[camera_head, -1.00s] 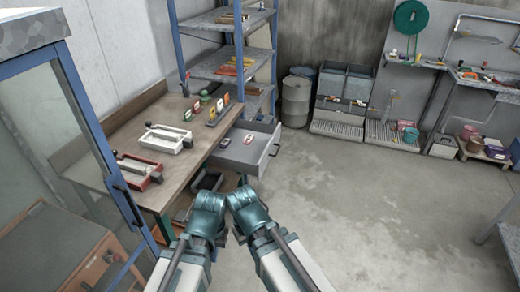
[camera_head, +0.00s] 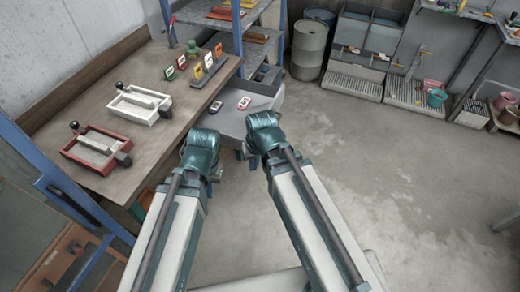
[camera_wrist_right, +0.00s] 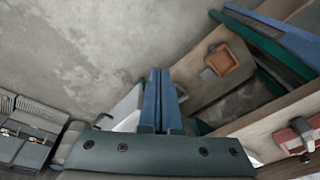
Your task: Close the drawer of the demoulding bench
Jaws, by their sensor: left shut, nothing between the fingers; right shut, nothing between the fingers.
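The demoulding bench (camera_head: 95,80) has a wooden top and stands at the left in the head view. Its grey drawer (camera_head: 264,89) is pulled out from the bench's right side, with two small items inside. My right gripper (camera_head: 264,128) is at the drawer's near front corner; its fingers are hidden there, and I cannot tell if it touches. In the right wrist view its blue fingers (camera_wrist_right: 160,98) are shut and empty, with a pale surface beside them. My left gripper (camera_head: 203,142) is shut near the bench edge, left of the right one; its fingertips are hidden.
A white mould (camera_head: 139,104) and a red mould (camera_head: 96,147) lie on the bench, with several small coloured items behind. A blue shelf rack (camera_head: 235,30) and a metal drum (camera_head: 309,48) stand beyond. The concrete floor (camera_head: 400,170) to the right is clear.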

